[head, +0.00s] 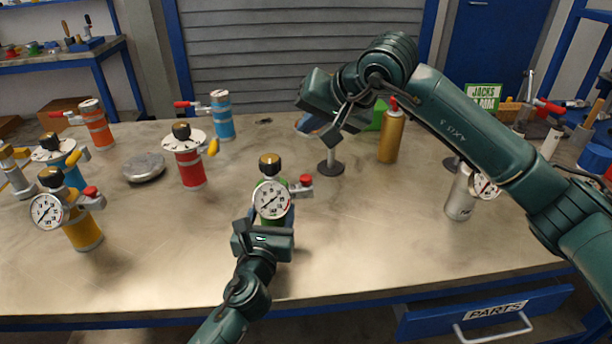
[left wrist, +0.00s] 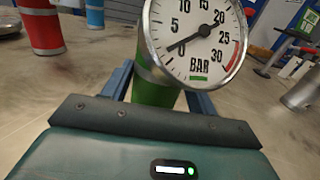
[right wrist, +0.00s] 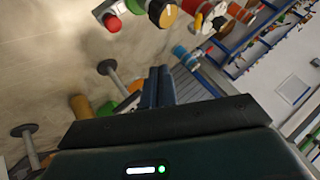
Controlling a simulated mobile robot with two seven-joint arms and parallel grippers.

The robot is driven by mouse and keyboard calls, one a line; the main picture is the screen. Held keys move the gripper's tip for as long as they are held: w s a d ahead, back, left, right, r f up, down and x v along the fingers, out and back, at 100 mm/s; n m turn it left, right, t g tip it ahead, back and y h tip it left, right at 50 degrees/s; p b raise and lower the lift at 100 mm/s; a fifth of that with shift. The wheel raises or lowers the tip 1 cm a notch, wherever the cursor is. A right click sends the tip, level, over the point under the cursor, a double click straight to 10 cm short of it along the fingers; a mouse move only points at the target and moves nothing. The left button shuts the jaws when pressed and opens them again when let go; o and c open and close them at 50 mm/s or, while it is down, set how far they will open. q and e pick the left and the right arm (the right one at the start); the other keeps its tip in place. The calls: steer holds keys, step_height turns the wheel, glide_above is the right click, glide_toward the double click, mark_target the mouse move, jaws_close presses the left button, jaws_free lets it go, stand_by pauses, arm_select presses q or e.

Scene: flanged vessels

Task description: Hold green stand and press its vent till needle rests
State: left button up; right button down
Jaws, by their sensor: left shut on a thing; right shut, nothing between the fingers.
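The green stand (head: 262,217) is upright on the bench, with a black-and-gold knob (head: 270,161) on top and a round gauge (head: 272,199) in front. Its red-tipped vent (head: 305,180) sticks out to the right; the red tip also shows in the right wrist view (right wrist: 112,22). In the left wrist view the gauge (left wrist: 195,40) needle points lower left, near 0. My left gripper (head: 264,230) is shut on the stand's green body (left wrist: 153,92); its finger contact is partly hidden. My right gripper (head: 307,125) is shut and empty, raised behind and above the vent.
A red vessel (head: 189,171) and a yellow one (head: 84,233) stand to the left, beside a flat metal disc (head: 144,168). A gold canister (head: 391,136) and a silver gauged vessel (head: 460,197) stand to the right.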

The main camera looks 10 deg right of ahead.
mark_target(310, 180)
steer(key=shift+f, duration=4)
steer(key=shift+f, duration=0.15)
steer(key=shift+f, duration=0.3)
steer(key=shift+f, duration=0.6)
stand_by(0.6)
steer(key=shift+r, duration=0.1)
stand_by(0.5)
steer(key=shift+r, duration=0.9)
steer(key=shift+r, duration=2.55)
